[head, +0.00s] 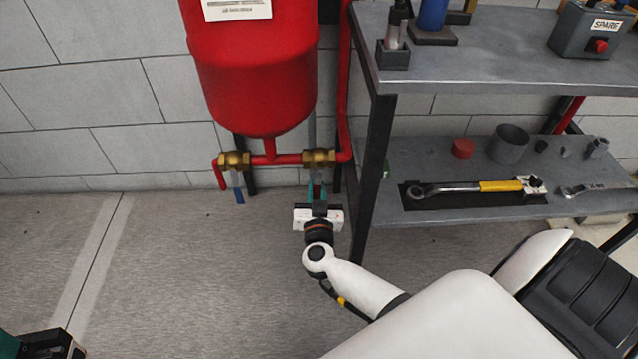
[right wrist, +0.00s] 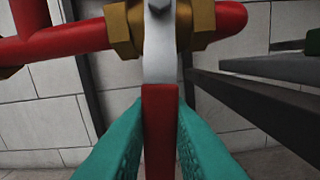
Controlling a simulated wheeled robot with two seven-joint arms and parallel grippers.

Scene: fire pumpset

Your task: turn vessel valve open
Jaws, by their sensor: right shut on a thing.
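The red vessel (head: 255,75) hangs at the wall above a red pipe with two brass valves. The right brass valve (head: 319,157) also shows in the right wrist view (right wrist: 123,30). Its red lever (right wrist: 159,125) stands across the pipe, pointing towards my right gripper (head: 317,188). The teal fingers are shut on this lever, one on each side. In the head view the gripper hides the lever. The left brass valve (head: 234,160) has a blue lever (head: 239,195) hanging down, and no gripper is near it. My left gripper shows only partly at the bottom left corner.
A grey metal shelf unit (head: 480,52) stands close to the right of my right gripper, its black leg (head: 372,170) beside it. A wrench with a yellow grip (head: 500,186) lies on the lower shelf. The floor to the left is clear.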

